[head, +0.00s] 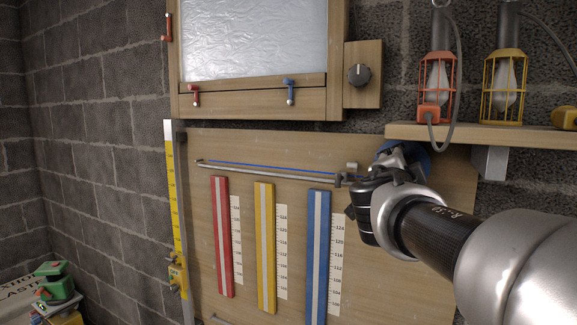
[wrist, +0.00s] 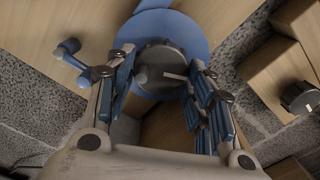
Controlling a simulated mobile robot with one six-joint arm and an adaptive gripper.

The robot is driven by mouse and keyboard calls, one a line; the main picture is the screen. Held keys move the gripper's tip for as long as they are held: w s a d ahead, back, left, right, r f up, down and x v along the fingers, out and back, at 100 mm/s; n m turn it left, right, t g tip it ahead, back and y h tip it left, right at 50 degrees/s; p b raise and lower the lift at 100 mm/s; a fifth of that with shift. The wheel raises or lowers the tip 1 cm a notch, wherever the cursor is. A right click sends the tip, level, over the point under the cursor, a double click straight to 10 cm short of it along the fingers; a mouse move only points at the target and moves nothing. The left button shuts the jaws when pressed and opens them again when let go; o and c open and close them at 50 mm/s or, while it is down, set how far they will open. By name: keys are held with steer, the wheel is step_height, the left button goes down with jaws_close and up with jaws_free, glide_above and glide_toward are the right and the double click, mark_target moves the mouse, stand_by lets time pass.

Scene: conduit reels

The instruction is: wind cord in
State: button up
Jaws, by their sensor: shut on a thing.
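A blue reel (head: 423,165) is on the wooden board, mostly hidden behind my gripper (head: 390,165) in the head view. In the wrist view, the blue reel (wrist: 200,32) has a dark grey knob (wrist: 160,62) with a pale pointer line at its middle. My gripper (wrist: 160,80) has its two blue-padded fingers on either side of this knob, shut on it. A blue cord (head: 260,165) runs along a thin grey rail (head: 260,175) from the left towards the reel. Its end at the reel is hidden by my gripper.
Red (head: 222,235), yellow (head: 265,245) and blue (head: 318,250) strips with scales hang below the rail. A shelf (head: 500,135) with caged lamps is at upper right. A framed window (head: 250,45) with a dial (head: 359,75) is above. A yellow-white gauge (head: 175,200) stands left.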

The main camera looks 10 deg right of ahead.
steer(key=o, duration=1.1)
steer(key=shift+c, duration=0.2)
steer(key=v, duration=1.2)
